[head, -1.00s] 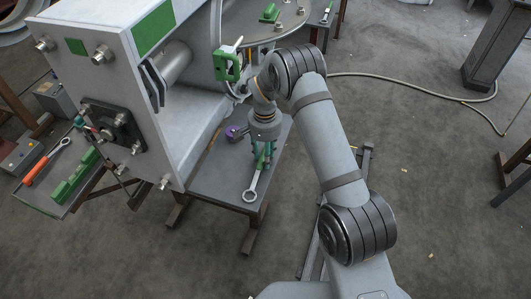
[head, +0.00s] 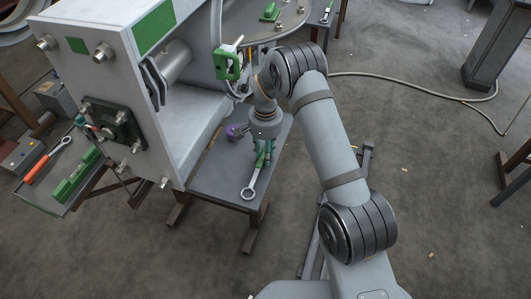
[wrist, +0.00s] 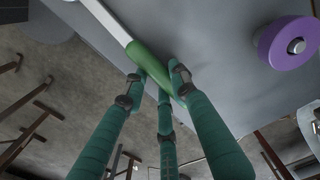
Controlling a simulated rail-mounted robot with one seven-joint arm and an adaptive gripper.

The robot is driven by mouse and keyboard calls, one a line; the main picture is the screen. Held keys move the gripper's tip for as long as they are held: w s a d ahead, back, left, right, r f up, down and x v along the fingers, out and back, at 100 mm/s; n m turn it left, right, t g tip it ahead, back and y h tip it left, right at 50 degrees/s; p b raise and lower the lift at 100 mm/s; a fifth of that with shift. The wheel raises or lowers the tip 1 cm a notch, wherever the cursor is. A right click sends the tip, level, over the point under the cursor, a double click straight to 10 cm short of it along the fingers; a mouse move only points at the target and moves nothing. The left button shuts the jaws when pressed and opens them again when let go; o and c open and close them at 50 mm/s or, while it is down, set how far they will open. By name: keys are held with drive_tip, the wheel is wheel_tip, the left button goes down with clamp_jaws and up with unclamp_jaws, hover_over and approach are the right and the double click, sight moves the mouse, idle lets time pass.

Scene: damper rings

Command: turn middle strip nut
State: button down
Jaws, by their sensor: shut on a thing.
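A ring wrench with a green handle (wrist: 150,62) is between the teal fingers of my gripper (wrist: 162,82). My gripper is shut on that handle. In the head view, my gripper (head: 263,150) is over the small grey table, and the wrench's steel ring end (head: 249,193) points toward the table's front edge. I cannot tell whether the wrench touches the tabletop. Nuts show on the round plate (head: 243,20) at the top, but I cannot tell which is the middle strip nut.
A purple ring-shaped part (wrist: 286,42) lies on the grey table (head: 212,178), beside my gripper. The large grey housing (head: 75,62) stands close on the left. An orange-handled wrench (head: 47,160) lies on the left-hand tray. Floor to the right is mostly open; a hose (head: 400,78) crosses it.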

drive_tip(key=shift+r, duration=0.15)
drive_tip(key=shift+r+p, duration=1.85)
drive_tip(key=shift+r, duration=1.05)
